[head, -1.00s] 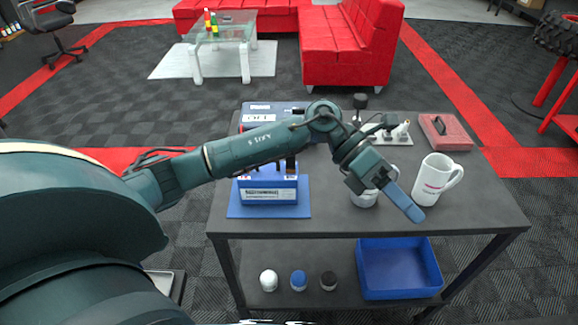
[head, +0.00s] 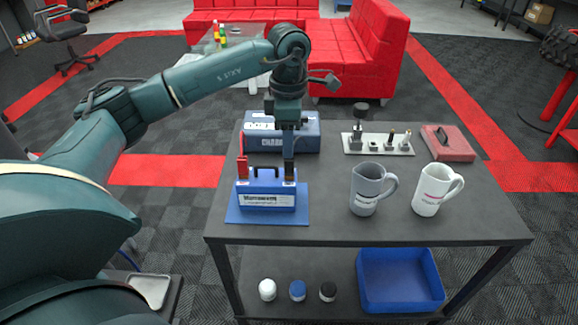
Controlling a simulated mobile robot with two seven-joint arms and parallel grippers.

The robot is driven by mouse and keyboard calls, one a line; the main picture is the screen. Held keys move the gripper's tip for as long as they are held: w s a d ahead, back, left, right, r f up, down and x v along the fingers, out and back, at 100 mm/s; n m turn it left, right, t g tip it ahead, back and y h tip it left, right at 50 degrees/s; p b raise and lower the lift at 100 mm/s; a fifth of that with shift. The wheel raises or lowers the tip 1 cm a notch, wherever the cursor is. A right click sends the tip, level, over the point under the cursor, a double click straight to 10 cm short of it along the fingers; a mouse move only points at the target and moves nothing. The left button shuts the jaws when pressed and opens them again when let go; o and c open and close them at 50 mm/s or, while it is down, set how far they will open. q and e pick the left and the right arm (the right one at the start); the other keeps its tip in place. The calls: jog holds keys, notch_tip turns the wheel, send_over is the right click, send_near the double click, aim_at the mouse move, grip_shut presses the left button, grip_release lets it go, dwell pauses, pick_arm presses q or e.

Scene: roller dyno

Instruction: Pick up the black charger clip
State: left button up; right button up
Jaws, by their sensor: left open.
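A blue battery (head: 266,196) with a dark carry handle stands on a blue mat (head: 240,214) at the left of the table. A red clip (head: 243,168) stands upright on its left terminal. The black charger clip (head: 290,174) is at the right terminal, mostly hidden by my gripper. My left gripper (head: 288,157) points down directly over that terminal, its fingers seen edge-on and overlapping the clip in the picture. It is open; whether its fingers touch the clip cannot be told. The blue charger box (head: 305,135) stands behind. My right gripper is not in view.
A grey mug (head: 366,190) and a white mug (head: 432,192) stand right of the battery. Behind them are a tray of metal parts (head: 378,150) and a red case (head: 447,143). A blue bin (head: 400,280) and small jars sit on the lower shelf. The table's centre is clear.

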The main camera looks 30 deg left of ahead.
aim_at(289, 161)
pick_arm(q)
jog(key=shift+d+f+p, duration=0.15)
jog(key=shift+f+p, duration=0.35)
jog(key=shift+f, duration=2.65)
jog(key=shift+c, duration=0.3)
grip_shut()
